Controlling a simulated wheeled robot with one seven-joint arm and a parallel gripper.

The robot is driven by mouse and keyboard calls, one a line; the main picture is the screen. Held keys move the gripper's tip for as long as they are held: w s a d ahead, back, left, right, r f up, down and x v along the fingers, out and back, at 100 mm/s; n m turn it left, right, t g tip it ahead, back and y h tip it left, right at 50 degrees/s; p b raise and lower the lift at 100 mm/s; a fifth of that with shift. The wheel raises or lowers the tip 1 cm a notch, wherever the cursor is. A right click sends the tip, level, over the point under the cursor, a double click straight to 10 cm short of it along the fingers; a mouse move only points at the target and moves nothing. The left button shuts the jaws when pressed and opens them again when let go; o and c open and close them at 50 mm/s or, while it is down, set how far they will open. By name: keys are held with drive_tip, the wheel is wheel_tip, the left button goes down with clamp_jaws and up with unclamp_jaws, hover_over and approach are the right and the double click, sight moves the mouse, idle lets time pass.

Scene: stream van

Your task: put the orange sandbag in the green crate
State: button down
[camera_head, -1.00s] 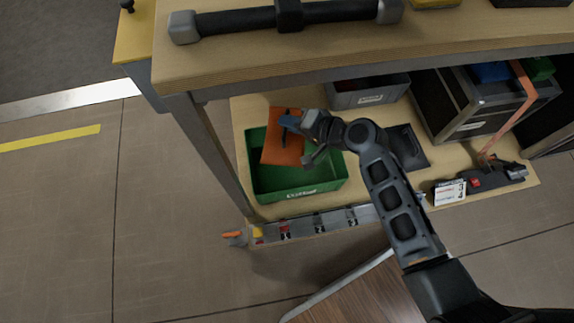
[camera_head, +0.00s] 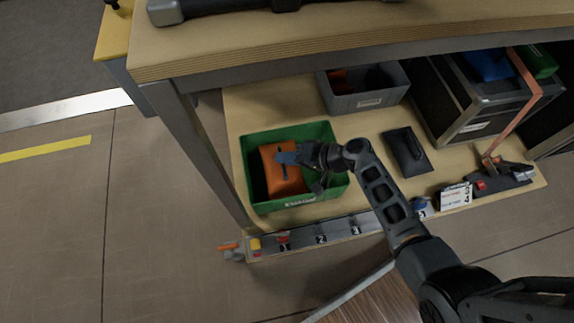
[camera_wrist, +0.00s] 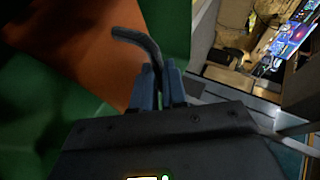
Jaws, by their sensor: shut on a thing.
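The orange sandbag (camera_head: 284,178) hangs from my gripper (camera_head: 290,157) inside the outline of the green crate (camera_head: 286,207) on the lower shelf. My gripper is shut on the sandbag's dark handle, which also shows between the fingers in the wrist view (camera_wrist: 157,85). The orange cloth (camera_wrist: 83,53) fills the upper left there, with the crate's green wall (camera_wrist: 165,25) beside it. The sandbag sits low, within the crate's walls. I cannot tell whether it touches the crate's floor.
A grey bin (camera_head: 363,99) stands behind the crate. A black case (camera_head: 470,110) stands at the right. The workbench top (camera_head: 330,40) overhangs the shelf's back part.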

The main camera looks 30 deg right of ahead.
drive_tip(key=shift+w+f+b, duration=0.1)
drive_tip(key=shift+f+b, duration=0.85)
drive_tip(key=shift+f, duration=0.8)
drive_tip(key=shift+f, duration=0.2)
drive_tip(key=c, duration=1.2)
unclamp_jaws()
drive_tip(key=shift+o, duration=0.2)
drive_tip(key=shift+s+d+r, duration=0.15)
drive_tip(key=shift+s+r, duration=0.05)
drive_tip(key=shift+r, duration=0.05)
drive_tip(key=p+v, duration=0.4)
drive_tip(key=v, duration=0.7)
drive_tip(key=shift+s+d, duration=0.15)
drive_tip(key=shift+s, duration=0.1)
drive_tip(key=shift+r, duration=0.1)
